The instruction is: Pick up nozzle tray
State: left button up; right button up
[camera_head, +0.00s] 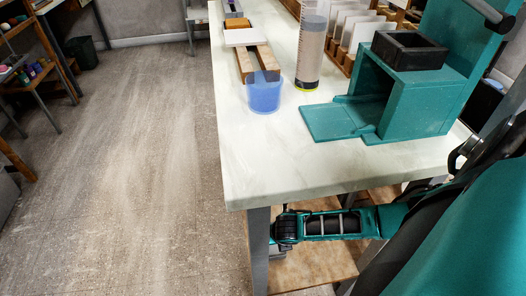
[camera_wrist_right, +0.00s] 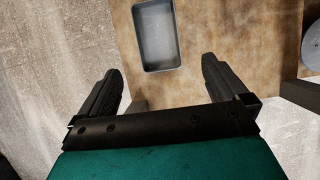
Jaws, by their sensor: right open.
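A grey rectangular tray with a rim (camera_wrist_right: 138,36), likely the nozzle tray, lies on a brown board-like surface in the right wrist view. It looks empty. My right gripper (camera_wrist_right: 163,78) is open, with its two dark fingers spread on either side below the tray in the picture. Nothing is between the fingers, and the tray is ahead of them. In the head view my right arm reaches in from the right below the tabletop, its wrist near the table's front leg. The tray cannot be made out in the head view. My left gripper is not in view.
The brown lower shelf (camera_head: 305,275) lies under the white tabletop (camera_head: 290,160), beside a grey table leg (camera_head: 258,245). A round grey object (camera_wrist_right: 312,45) is at the right of the wrist view. A teal box-like fixture (camera_head: 420,105) and a blue cup (camera_head: 264,95) stand on top.

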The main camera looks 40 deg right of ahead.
jog(key=b, duration=0.4)
send_over(274, 249)
jog(key=f, duration=0.6)
jog(key=shift+s+f, duration=0.15)
jog(key=shift+s, duration=0.1)
jog(key=shift+w+f, duration=0.15)
jog(key=shift+f, duration=0.2)
jog(key=shift+w+d+f+b, duration=0.1)
jog(key=shift+f+b, duration=0.25)
jog(key=shift+b, duration=0.1)
jog(key=b+x, duration=0.3)
jog(key=x, duration=0.1)
jog(key=shift+w+f, duration=0.15)
jog(key=shift+w, duration=0.05)
jog(key=shift+f, duration=0.15)
jog(key=shift+w, duration=0.1)
